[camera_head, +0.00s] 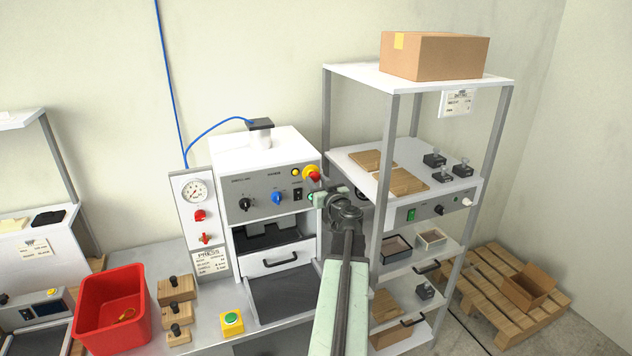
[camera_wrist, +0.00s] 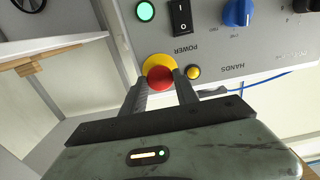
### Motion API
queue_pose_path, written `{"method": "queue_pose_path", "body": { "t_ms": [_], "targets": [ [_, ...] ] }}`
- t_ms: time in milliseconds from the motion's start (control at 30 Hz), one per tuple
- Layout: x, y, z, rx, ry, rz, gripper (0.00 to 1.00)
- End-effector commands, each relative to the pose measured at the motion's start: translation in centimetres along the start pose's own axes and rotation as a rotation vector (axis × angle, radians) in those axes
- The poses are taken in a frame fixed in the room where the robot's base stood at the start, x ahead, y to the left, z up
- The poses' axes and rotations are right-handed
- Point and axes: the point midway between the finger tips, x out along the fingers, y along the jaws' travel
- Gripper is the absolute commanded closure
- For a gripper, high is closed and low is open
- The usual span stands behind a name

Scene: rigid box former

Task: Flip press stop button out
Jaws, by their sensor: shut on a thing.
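The press (camera_head: 275,195) is a white machine with a grey control panel, standing on the bench. Its stop button (camera_head: 313,176) is a red mushroom head on a yellow base at the panel's upper right. The wrist view shows the red stop button (camera_wrist: 160,78) close up, between my two fingertips. My gripper (camera_wrist: 160,84) is shut on the red head, with one finger on each side. In the head view my gripper (camera_head: 316,190) reaches the panel's right edge, and my arm covers part of the press's right side.
A black power switch (camera_wrist: 181,17), a lit green lamp (camera_wrist: 145,11) and a blue knob (camera_wrist: 238,12) sit near the stop button. A shelf rack (camera_head: 388,130) stands close on the right. A red bin (camera_head: 112,310) and a yellow-green button box (camera_head: 232,322) are on the bench.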

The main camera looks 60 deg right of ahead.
Motion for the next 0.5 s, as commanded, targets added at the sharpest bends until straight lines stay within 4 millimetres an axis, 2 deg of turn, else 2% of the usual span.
{"method": "queue_pose_path", "body": {
  "t_ms": [67, 100, 167, 200, 500],
  "targets": [
    [-0.03, -0.08, 0.07, -0.003, -0.001, -0.002, 1.0],
    [-0.03, -0.08, 0.07, -0.003, -0.001, -0.002, 0.62],
    [-0.03, -0.09, 0.07, -0.003, -0.001, -0.002, 0.45],
    [-0.02, -0.09, 0.07, -0.002, -0.001, -0.002, 0.41],
    [-0.08, -0.06, 0.05, -0.002, -0.001, -0.001, 0.41]
  ]
}}
